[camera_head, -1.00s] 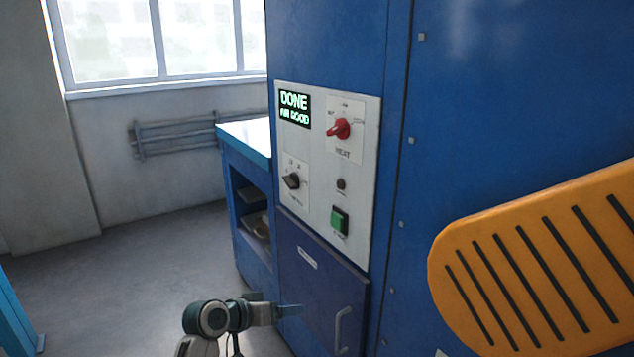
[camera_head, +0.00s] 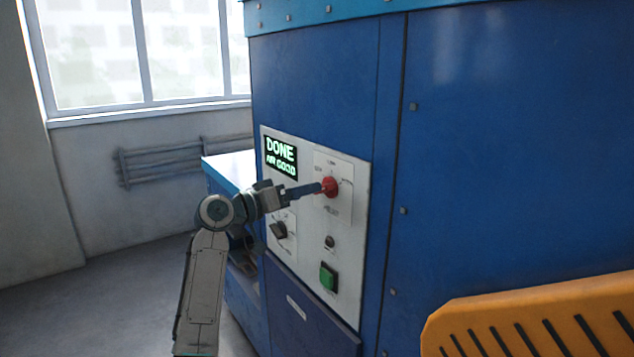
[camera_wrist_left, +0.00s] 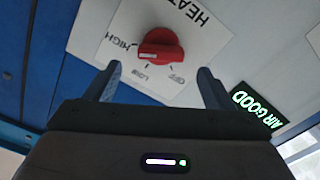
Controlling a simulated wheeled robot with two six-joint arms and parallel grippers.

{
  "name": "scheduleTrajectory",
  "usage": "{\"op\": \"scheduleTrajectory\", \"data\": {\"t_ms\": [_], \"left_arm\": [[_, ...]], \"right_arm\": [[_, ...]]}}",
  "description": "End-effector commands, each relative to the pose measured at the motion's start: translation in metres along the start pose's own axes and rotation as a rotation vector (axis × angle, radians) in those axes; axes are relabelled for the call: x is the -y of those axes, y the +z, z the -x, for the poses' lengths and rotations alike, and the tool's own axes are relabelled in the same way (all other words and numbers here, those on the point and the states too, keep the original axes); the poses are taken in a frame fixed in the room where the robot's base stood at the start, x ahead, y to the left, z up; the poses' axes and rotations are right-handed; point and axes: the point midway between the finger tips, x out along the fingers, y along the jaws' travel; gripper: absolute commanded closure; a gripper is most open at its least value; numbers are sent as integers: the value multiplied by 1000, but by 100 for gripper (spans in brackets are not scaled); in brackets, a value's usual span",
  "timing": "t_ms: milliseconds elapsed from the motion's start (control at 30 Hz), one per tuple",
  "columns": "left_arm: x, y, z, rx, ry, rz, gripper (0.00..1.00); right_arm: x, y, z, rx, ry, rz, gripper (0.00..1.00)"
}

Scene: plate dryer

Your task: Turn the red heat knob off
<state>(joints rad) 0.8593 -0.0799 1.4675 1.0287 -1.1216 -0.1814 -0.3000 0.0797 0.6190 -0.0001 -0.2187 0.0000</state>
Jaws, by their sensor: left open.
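The red heat knob (camera_head: 329,187) sits on the white control panel (camera_head: 352,255) of the blue machine. In the left wrist view the red knob (camera_wrist_left: 161,50) shows between and just beyond the fingertips, on a plate marked HEAT with HIGH, LOW and OFF labels. Its grip bar lies roughly across the gap between the fingers. My left gripper (camera_head: 318,188) is at the knob with its fingers open; in the wrist view the open gripper (camera_wrist_left: 160,82) has a finger on each side of it. I cannot tell whether they touch. My right gripper is not in view.
The display (camera_head: 281,157) reads DONE, AIR GOOD. A black knob (camera_head: 279,230), a small dark button (camera_head: 329,242) and a green button (camera_head: 328,277) share the panel. An orange slotted part (camera_head: 530,325) is at the lower right. A blue bench (camera_head: 226,172) stands behind my left arm.

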Motion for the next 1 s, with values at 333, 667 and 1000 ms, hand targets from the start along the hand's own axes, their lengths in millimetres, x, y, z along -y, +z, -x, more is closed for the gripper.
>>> {"op": "scheduleTrajectory", "data": {"t_ms": [333,667,1000], "left_arm": [[0,-1,-48,0,-1,1,24],[1,1,-52,0,-2,-1,24],[1,1,-52,0,-2,0,68]], "right_arm": [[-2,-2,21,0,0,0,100],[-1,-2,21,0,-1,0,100],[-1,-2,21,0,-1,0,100]]}}
